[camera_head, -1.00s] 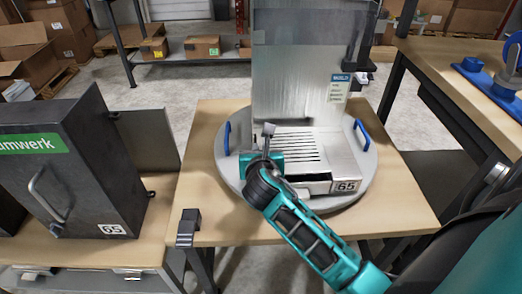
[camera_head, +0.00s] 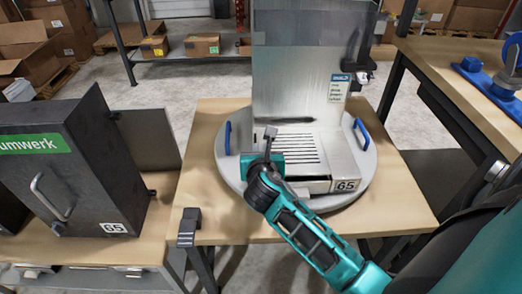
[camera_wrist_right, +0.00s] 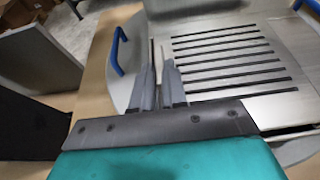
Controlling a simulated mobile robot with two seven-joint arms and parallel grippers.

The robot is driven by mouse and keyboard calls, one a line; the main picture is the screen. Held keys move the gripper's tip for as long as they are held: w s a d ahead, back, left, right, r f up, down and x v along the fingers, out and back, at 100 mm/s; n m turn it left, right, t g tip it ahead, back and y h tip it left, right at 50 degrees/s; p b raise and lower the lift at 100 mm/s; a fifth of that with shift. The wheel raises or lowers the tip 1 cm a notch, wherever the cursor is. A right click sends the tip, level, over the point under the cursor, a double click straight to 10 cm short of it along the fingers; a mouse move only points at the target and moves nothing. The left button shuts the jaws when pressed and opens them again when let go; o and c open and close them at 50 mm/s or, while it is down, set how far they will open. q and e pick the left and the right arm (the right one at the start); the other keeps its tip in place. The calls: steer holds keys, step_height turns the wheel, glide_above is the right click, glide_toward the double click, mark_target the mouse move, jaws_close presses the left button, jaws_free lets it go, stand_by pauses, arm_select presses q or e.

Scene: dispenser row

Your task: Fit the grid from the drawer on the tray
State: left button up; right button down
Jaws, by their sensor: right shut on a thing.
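The grid (camera_head: 297,148) is a flat metal plate with dark parallel slots. It lies over the tray (camera_head: 306,187) at the front of the metal dispenser (camera_head: 300,80), and looks about level; I cannot tell whether it is fully seated. My right gripper (camera_head: 268,138) is at the grid's left edge, shut on it. In the right wrist view the gripper's fingers (camera_wrist_right: 160,70) stand beside the slotted grid (camera_wrist_right: 230,62); the exact grip is hard to see. My left gripper is not in view.
The dispenser stands on a round grey plate (camera_head: 228,170) with blue handles, on a wooden table (camera_head: 200,120). Another bench (camera_head: 450,75) is on the right.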

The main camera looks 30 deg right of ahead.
steer(key=shift+f+b, duration=0.3)
steer(key=shift+f, duration=0.4)
steer(key=c, duration=1.1)
jaws_free()
steer(key=shift+f, duration=0.1)
